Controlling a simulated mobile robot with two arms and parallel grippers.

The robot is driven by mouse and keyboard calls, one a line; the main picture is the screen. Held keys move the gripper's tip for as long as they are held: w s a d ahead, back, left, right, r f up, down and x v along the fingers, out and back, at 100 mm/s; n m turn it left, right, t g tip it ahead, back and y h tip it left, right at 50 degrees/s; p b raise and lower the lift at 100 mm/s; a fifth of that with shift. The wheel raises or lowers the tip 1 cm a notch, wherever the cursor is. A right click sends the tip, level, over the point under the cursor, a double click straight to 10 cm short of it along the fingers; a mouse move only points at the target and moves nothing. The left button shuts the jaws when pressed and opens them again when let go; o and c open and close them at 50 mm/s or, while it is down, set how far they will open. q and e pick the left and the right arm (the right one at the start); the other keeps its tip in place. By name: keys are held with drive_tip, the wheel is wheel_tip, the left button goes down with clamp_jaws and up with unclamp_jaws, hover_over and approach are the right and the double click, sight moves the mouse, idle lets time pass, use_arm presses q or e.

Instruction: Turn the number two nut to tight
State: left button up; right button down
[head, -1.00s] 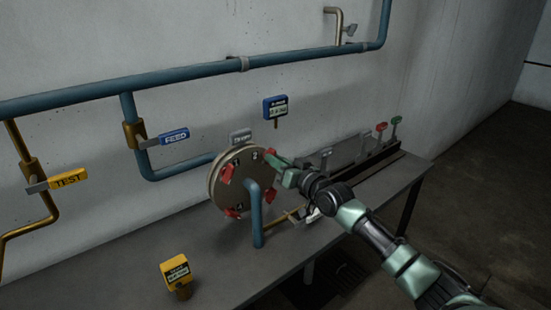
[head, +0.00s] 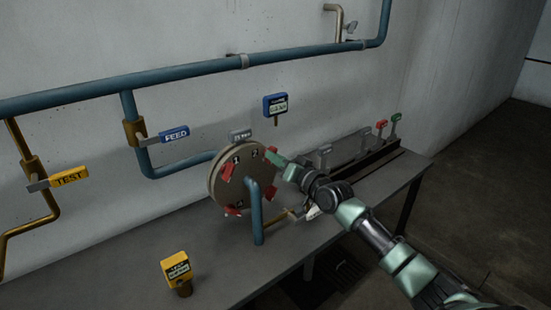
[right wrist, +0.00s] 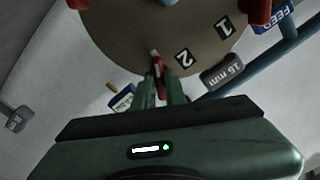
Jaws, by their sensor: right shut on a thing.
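A round brown cover plate (head: 238,178) stands upright on the bench, with several red nuts around its rim. My right gripper (head: 272,155) is at the plate's upper right rim. In the right wrist view its two fingers (right wrist: 165,85) are shut on the red number two nut (right wrist: 158,64), beside the "2" label (right wrist: 185,59). The fingers hide part of this nut, and only a little of its red shows in the head view (head: 271,149). Another red nut (right wrist: 257,12) sits by the "1" label (right wrist: 225,26). My left gripper is not in view.
A blue pipe (head: 256,210) bends down in front of the plate. A grey "15 mm" tag (right wrist: 222,72) is close to the fingers. A blue gauge (head: 275,105) is behind, and a yellow gauge (head: 176,268) stands on the bench (head: 110,275). A rack with levers (head: 365,150) is at the right.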

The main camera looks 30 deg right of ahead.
drive_tip(key=c, duration=1.5)
unclamp_jaws()
drive_tip(key=shift+o, duration=0.2)
drive_tip(key=s+b, duration=0.1)
drive_tip(key=s, duration=0.6)
drive_tip(key=shift+s+d, duration=0.3)
drive_tip(key=shift+s, duration=0.1)
